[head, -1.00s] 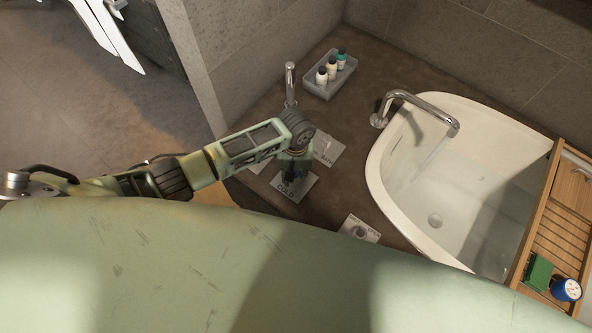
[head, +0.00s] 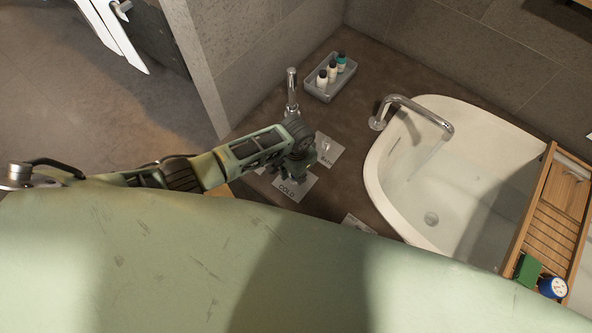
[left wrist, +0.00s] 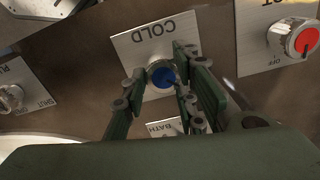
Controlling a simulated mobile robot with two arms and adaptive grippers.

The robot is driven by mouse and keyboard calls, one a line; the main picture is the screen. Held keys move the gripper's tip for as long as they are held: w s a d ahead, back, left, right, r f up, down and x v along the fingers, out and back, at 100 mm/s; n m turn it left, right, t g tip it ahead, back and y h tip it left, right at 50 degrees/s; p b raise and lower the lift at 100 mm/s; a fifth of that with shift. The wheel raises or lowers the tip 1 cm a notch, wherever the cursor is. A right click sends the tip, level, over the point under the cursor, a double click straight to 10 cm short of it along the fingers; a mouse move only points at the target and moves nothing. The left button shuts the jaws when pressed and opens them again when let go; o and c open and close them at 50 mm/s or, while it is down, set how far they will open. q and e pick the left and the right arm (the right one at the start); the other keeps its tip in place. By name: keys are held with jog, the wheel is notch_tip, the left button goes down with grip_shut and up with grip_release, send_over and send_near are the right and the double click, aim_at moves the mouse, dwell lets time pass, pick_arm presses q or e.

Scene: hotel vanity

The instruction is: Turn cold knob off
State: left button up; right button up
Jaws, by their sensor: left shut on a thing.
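The cold knob (left wrist: 161,76) is round with a blue cap on a silver plate marked COLD (left wrist: 152,42). In the head view the COLD plate (head: 296,190) lies on the brown counter, its knob hidden by my gripper. My left gripper (left wrist: 155,90) has its fingers on both sides of the knob and is shut on it. In the head view the left gripper (head: 294,172) reaches down over the plate. The right gripper is not in view.
The hot knob (left wrist: 300,40) has a red cap beside the cold plate. A BATH plate (head: 327,150) lies close by. A tub (head: 378,190) with a running spout (head: 420,108), a bottle tray (head: 327,96) and a hand shower (head: 291,90) stand around. A wooden caddy (head: 548,215) spans the tub.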

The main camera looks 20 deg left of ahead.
pick_arm(q)
jog(key=m, duration=0.2)
jog(key=m+p, duration=0.1)
jog(key=m, duration=0.1)
jog(key=shift+s+d+r+m, duration=0.1)
jog(key=shift+s+d+m, duration=0.05)
jog(key=shift+d+m, duration=0.2)
jog(key=shift+s+a+m, duration=0.1)
jog(key=shift+s+m, duration=0.05)
jog(key=shift+m, duration=2)
jog(key=shift+s, duration=0.1)
jog(key=o, duration=1)
jog(key=shift+c, duration=0.2)
jog(key=shift+o, duration=0.3)
jog(key=shift+a, duration=0.2)
